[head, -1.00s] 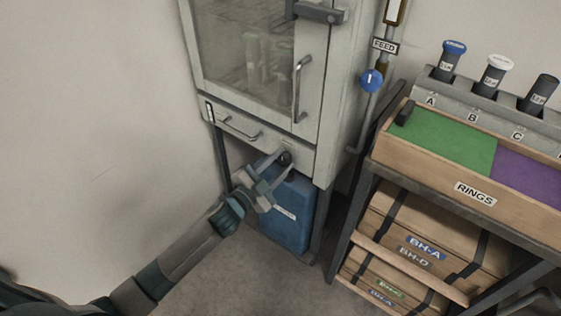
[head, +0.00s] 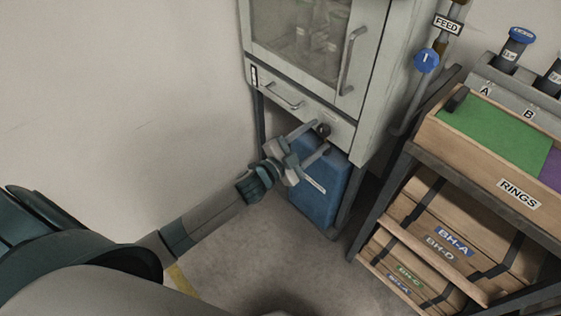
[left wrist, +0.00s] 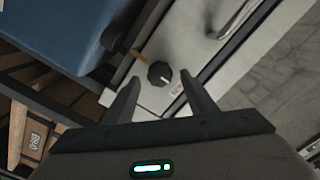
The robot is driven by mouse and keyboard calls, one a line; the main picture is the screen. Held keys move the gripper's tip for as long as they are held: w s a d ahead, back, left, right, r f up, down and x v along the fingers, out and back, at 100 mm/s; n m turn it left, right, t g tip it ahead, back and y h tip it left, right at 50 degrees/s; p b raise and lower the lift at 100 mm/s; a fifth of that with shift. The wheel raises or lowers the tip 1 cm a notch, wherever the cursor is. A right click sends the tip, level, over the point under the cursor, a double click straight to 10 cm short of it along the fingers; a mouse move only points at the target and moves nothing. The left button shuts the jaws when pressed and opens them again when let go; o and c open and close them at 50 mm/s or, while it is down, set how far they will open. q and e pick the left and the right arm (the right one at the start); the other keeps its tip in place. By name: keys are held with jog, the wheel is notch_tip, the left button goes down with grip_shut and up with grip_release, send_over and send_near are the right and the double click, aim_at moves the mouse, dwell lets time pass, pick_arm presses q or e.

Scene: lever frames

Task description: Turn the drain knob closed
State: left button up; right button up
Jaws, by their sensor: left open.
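The drain knob is a small dark round knob (head: 323,130) on the lower front panel of the grey cabinet (head: 345,122). In the left wrist view the knob (left wrist: 160,74) shows a light pointer mark and sits just beyond the fingertips, between them. My left gripper (head: 317,140) is open, its two fingers on either side of the knob in the head view. In the left wrist view my left gripper (left wrist: 162,84) holds nothing, and a gap shows between each finger and the knob. My right gripper is out of view.
A blue container (head: 318,196) stands under the cabinet, close below my left gripper. A drawer handle (head: 283,97) is left of the knob. A shelf rack (head: 385,205) with wooden crates stands at the right. Floor in front is clear.

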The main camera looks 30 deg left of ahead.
pick_arm(q)
jog(key=v, duration=1.5)
jog(key=shift+s, duration=0.2)
jog(key=shift+r, duration=0.1)
